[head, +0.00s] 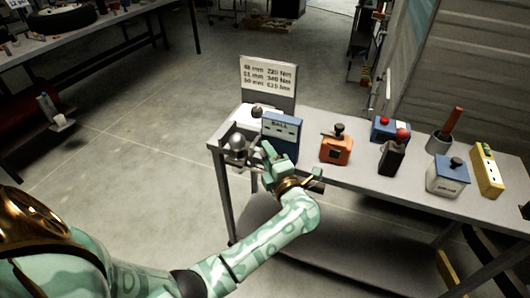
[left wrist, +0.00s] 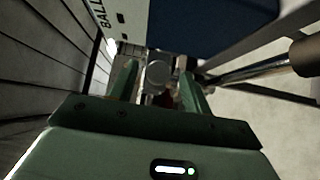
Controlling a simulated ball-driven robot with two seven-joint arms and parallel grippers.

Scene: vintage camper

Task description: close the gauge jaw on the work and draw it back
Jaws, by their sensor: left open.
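The blue gauge box (head: 282,133) with a white panel and the word BALL stands at the left end of the grey bench. Its lettered face (left wrist: 105,18) and blue side fill the top of the left wrist view. A grey metal ball-shaped piece (head: 238,143) is left of the box. My left gripper (head: 270,152) is at the front of the box, low against it. In the left wrist view its fingers (left wrist: 158,82) are apart, with a round grey knob (left wrist: 157,72) between or just beyond them. I cannot tell whether they touch it. My right gripper is out of view.
A sign with mm and Nm figures (head: 268,76) stands behind the box. An orange box (head: 335,150), a dark red-topped device (head: 392,156), a blue-lidded white box (head: 447,178) and a yellow box (head: 487,172) stand to the right.

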